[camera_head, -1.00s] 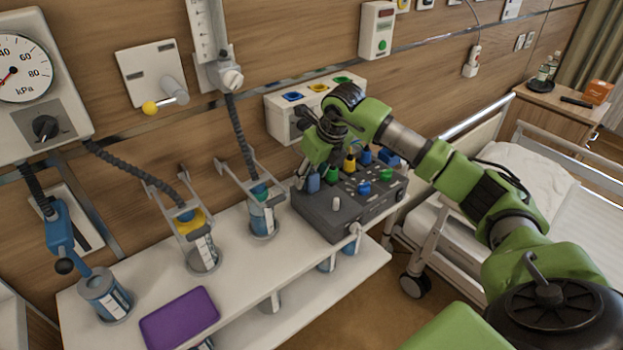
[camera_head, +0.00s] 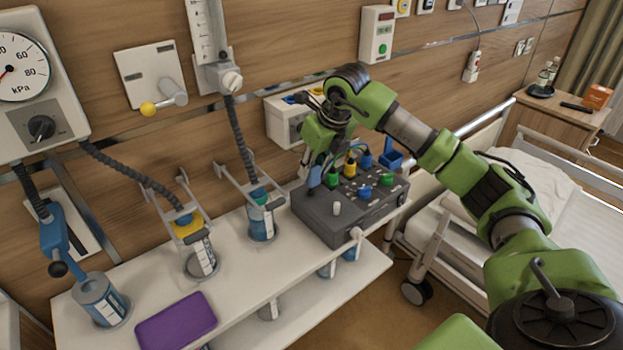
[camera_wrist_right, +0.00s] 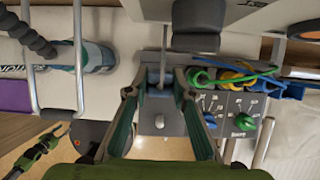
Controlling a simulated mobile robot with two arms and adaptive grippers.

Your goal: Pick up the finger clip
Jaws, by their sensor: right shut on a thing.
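My right gripper (camera_head: 314,172) reaches down over the left back part of the grey control box in the head view. It is shut on a small blue piece (camera_head: 315,178), which looks like the finger clip. The piece is partly hidden by the fingers, and I cannot tell whether it is clear of the box. In the right wrist view the fingers (camera_wrist_right: 156,84) converge on a blue-grey part above the box. At that view's lower left is a small, distant green and black arm with what looks like my left gripper (camera_wrist_right: 62,131); its jaws are too small to read.
The grey control box (camera_head: 335,228) has several coloured plugs and knobs. Behind it stands a blue holder (camera_head: 391,160). Canisters (camera_head: 201,262) with hoses and a purple pad (camera_head: 176,322) are on the white shelf to the left. A bed (camera_head: 540,170) is at the right.

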